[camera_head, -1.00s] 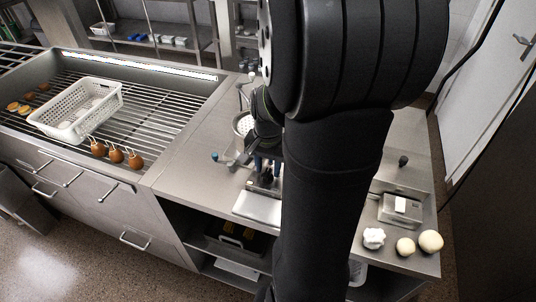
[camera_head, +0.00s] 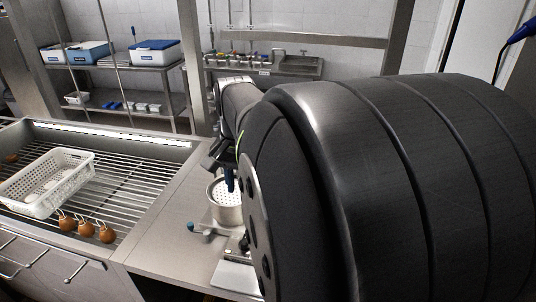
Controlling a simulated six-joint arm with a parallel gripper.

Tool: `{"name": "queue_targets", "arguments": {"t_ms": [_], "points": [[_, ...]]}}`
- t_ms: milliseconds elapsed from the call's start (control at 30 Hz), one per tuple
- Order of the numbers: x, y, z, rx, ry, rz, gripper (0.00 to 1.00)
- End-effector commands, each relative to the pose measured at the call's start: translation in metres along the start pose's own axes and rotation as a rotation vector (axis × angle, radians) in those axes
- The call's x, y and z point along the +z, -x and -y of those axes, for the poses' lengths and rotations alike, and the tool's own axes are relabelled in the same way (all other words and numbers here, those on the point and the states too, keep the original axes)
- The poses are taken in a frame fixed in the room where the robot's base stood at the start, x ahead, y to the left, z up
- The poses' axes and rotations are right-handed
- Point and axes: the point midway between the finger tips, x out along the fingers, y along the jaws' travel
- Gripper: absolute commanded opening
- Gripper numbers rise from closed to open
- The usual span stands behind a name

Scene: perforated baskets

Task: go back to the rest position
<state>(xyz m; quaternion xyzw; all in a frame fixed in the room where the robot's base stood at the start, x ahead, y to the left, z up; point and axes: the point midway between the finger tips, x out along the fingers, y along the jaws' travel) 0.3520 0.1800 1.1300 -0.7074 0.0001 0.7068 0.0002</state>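My gripper (camera_head: 229,182) shows just left of my large black arm link. Its blue fingertip part points down over a round perforated metal basket (camera_head: 226,214) on the steel counter. I cannot tell whether the tip is above the basket or inside its rim, nor whether the fingers are apart. No held object can be made out. A white perforated plastic basket (camera_head: 28,203) lies on the slatted rack at the left. My arm hides much of the right side.
Several brown round items (camera_head: 86,229) sit on the rack (camera_head: 130,180) near its front edge. A steel shelf with white and blue boxes (camera_head: 155,51) stands at the back. The counter between rack and metal basket has a clear strip.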

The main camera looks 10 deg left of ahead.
Motion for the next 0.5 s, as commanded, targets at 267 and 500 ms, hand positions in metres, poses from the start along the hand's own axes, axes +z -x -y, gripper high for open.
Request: {"name": "queue_targets", "arguments": {"t_ms": [267,500], "points": [[0.0,0.001,0.0,0.0,0.0,0.0,0.36],[0.0,-0.013,0.0,0.002,0.0,0.003,0.36]]}}
